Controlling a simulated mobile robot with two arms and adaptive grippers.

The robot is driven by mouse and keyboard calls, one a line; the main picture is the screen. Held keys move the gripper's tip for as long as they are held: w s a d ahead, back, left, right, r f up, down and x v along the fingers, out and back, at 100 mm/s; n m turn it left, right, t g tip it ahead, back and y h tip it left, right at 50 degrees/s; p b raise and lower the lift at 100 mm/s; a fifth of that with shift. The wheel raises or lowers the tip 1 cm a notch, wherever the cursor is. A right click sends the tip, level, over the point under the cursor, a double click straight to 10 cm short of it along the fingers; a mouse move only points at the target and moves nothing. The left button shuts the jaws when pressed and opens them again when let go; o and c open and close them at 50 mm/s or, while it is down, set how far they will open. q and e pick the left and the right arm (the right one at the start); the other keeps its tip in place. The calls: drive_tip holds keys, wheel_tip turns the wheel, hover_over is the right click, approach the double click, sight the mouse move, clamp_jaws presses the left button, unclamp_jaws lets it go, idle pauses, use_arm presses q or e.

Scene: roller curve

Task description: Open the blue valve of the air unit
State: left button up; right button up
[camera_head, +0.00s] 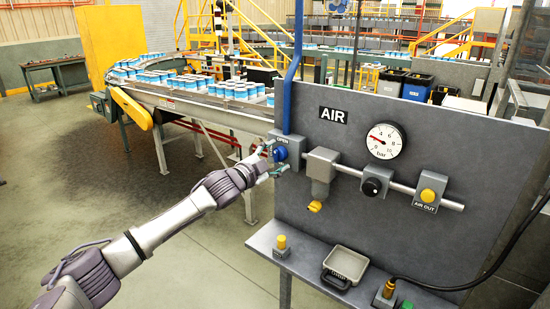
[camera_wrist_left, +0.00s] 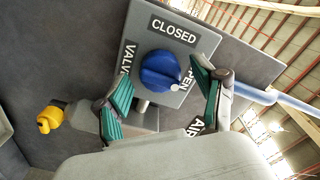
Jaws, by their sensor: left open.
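The blue valve (camera_head: 280,154) is a round knob on a grey plate at the upper left of the air panel. In the left wrist view the blue valve (camera_wrist_left: 160,68) has a white dot at its lower right rim. The plate (camera_wrist_left: 185,38) reads CLOSED above the knob, VALVE at left, and OPEN at right, partly hidden by a finger. My left gripper (camera_head: 271,161) is at the valve; in the wrist view its open fingers (camera_wrist_left: 166,95) are on either side of the knob. Contact cannot be told. My right gripper is not in view.
The grey air panel (camera_head: 440,240) carries a gauge (camera_head: 385,141), a filter (camera_head: 320,168), a black knob (camera_head: 376,183) and a yellow air-out button (camera_head: 428,195). A shelf below holds a tray (camera_head: 345,266). A conveyor with cans (camera_head: 190,105) stands behind. The left floor is clear.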

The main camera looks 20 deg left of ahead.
use_arm(q)
drive_tip(key=shift+s, duration=0.1)
drive_tip(key=v, duration=1.2)
drive_tip(key=a+f+n+g+y, duration=0.1)
drive_tip(key=a+f+n+y, duration=0.15)
drive_tip(key=f, duration=0.95)
drive_tip(key=a+f+n+g+y, duration=0.2)
drive_tip(key=a+f+n, duration=0.1)
drive_tip(key=f, duration=1)
drive_tip(key=s+f+n+g+y, duration=0.1)
drive_tip(key=s+f+g, duration=0.1)
drive_tip(key=s+f, duration=0.65)
drive_tip(key=s+f+n+g+b, duration=0.15)
drive_tip(key=s+f, duration=0.35)
drive_tip(key=f, duration=0.7)
drive_tip(key=s+f+n+g+y, duration=0.1)
drive_tip(key=s+f+g, duration=0.2)
drive_tip(key=s+f, duration=0.6)
drive_tip(key=s+d+f+n+g, duration=0.1)
drive_tip(key=s+d+f+g, duration=0.1)
drive_tip(key=s+f, duration=0.4)
drive_tip(key=s+d+f+n+g, duration=0.1)
drive_tip(key=s+d+f, duration=0.3)
drive_tip(key=s, duration=1.3)
drive_tip(key=s+d+f+n+g, duration=0.1)
drive_tip(key=s+d+f+g, duration=0.2)
drive_tip(key=s+f, duration=0.5)
drive_tip(key=s, duration=0.4)
drive_tip(key=shift+s, duration=0.25)
